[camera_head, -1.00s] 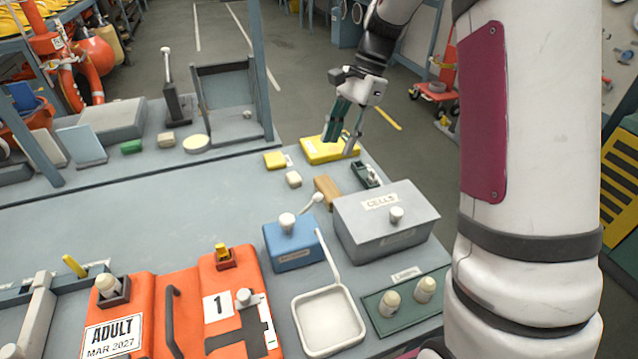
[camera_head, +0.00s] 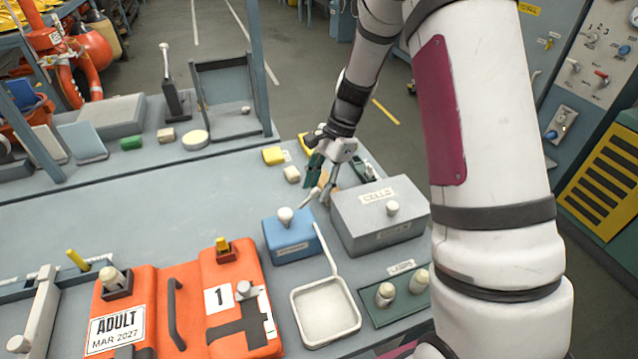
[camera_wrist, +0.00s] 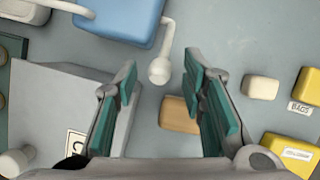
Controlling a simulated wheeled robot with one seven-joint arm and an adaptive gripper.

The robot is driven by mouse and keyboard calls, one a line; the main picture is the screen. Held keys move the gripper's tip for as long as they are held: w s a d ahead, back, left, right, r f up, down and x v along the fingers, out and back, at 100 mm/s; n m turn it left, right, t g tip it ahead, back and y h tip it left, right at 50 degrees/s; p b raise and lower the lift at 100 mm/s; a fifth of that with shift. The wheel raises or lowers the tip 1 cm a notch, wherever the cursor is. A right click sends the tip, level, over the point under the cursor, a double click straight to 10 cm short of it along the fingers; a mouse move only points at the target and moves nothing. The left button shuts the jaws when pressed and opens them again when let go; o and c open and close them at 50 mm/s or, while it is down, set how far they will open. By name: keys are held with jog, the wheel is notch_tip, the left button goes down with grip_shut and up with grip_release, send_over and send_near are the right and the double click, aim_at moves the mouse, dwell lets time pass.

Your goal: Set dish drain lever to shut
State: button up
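My gripper (camera_head: 317,186) is open and points down by the far side of the blue box (camera_head: 290,243). In the wrist view a white round-knobbed lever (camera_wrist: 160,70) runs along the blue box's far edge. Its knob lies between my open fingertips, with visible gaps on both sides; I cannot tell the height between them. The square white dish (camera_head: 325,314) stands nearer the robot, with a thin white arm (camera_head: 325,252) reaching toward the blue box. I cannot tell whether the knobbed lever or this arm is the drain lever.
The grey CELLS box (camera_head: 380,218) stands close beside my gripper. A tan block (camera_wrist: 180,114) lies near the fingers. Yellow blocks (camera_wrist: 290,153) and a cream block (camera_wrist: 260,87) sit farther out. An orange case (camera_head: 235,300) and a green plate with two cream knobs (camera_head: 397,303) flank the dish.

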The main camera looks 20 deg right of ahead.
grip_shut()
jog(key=shift+a, duration=0.1)
